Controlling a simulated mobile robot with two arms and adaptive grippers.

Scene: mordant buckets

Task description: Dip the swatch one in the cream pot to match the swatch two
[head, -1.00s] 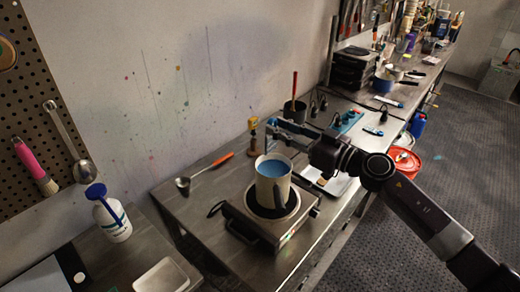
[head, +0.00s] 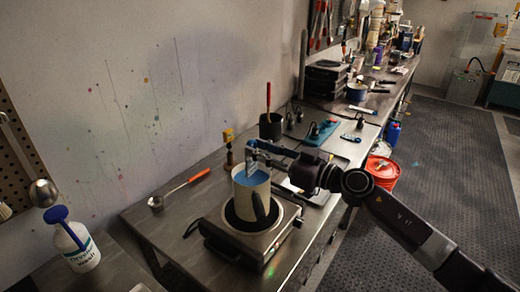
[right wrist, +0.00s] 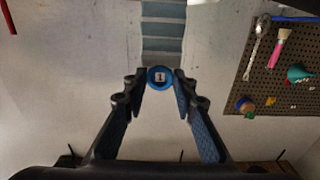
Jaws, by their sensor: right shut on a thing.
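The cream pot (head: 262,200) stands on a hot plate and holds blue liquid (head: 250,178). My right gripper (head: 254,150) is just above the pot's rim, shut on a thin pale blue swatch (head: 251,164) that hangs down at the pot's mouth. I cannot tell whether its lower end touches the liquid. In the right wrist view, my right gripper (right wrist: 160,84) has its fingertips around a round blue piece (right wrist: 160,77), with a strip banded in grey-teal shades (right wrist: 163,32) beyond it. I cannot make out which swatch is which. My left gripper is not in view.
The hot plate (head: 232,241) sits near the bench's front edge. A ladle with an orange handle (head: 183,187) lies left of it. A dark cup (head: 270,128) and a blue rack (head: 321,133) stand behind.

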